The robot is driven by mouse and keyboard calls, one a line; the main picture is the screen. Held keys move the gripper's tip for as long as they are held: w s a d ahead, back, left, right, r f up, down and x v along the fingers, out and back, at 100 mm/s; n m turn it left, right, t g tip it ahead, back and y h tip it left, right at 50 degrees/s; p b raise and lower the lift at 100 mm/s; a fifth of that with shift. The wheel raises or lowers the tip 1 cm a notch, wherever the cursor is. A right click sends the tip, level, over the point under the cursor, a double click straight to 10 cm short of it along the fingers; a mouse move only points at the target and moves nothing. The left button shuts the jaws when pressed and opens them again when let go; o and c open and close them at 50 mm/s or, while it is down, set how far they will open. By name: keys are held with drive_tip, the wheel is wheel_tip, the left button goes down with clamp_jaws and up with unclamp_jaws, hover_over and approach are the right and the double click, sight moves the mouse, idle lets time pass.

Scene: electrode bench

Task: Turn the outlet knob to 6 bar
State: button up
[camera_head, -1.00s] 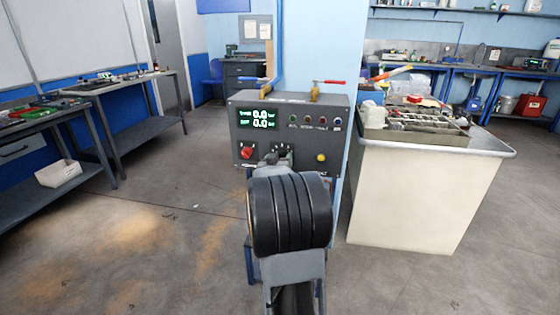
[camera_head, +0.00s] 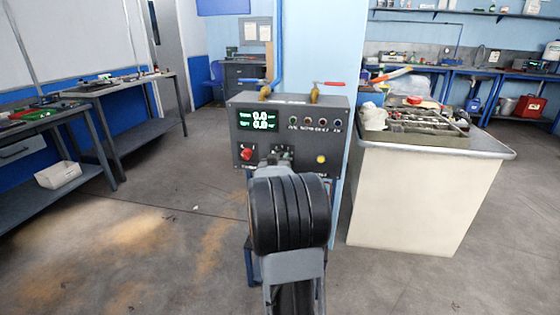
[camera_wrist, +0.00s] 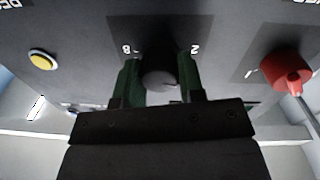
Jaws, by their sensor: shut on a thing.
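The outlet knob (camera_wrist: 160,74) is dark and round, in the wrist view's upper middle. My gripper (camera_wrist: 158,80) is shut on it, one green finger on either side. The numbers 8 and 2 show on the dial plate behind the knob; its pointer cannot be made out. In the head view the dark control panel (camera_head: 318,158) stands ahead, and my arm and wrist hide most of the knob. The panel's green display (camera_head: 258,120) shows two lines that seem to read 0.0.
A red knob (camera_wrist: 285,72) on the panel is beside my gripper, and a yellow button (camera_wrist: 42,60) is on its other side. Valves with a blue lever (camera_head: 252,81) and a red lever (camera_head: 329,84) stand on top. A white cabinet (camera_head: 420,200) is at the right.

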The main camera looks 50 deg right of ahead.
drive_tip(key=shift+m+b, duration=0.35)
drive_tip(key=shift+m, duration=0.05)
drive_tip(key=m+b, duration=0.3)
drive_tip(key=m, duration=0.1)
drive_tip(key=shift+f+m, duration=0.15)
drive_tip(key=shift+m, duration=0.25)
drive_tip(key=m+b, duration=0.3)
drive_tip(key=m, duration=0.2)
drive_tip(key=shift+y, duration=0.3)
drive_tip(key=m+b, duration=0.3)
drive_tip(key=m, duration=0.2)
drive_tip(key=shift+m+b, duration=0.3)
drive_tip(key=shift+b, duration=0.1)
drive_tip(key=m+b, duration=0.2)
drive_tip(key=m, duration=0.2)
drive_tip(key=shift+s+b, duration=0.1)
drive_tip(key=shift+b, duration=0.2)
drive_tip(key=shift+m+t, duration=0.3)
drive_tip(key=shift+m, duration=0.1)
drive_tip(key=o, duration=0.9)
drive_tip(key=shift+o, duration=0.2)
drive_tip(key=shift+r, duration=0.2)
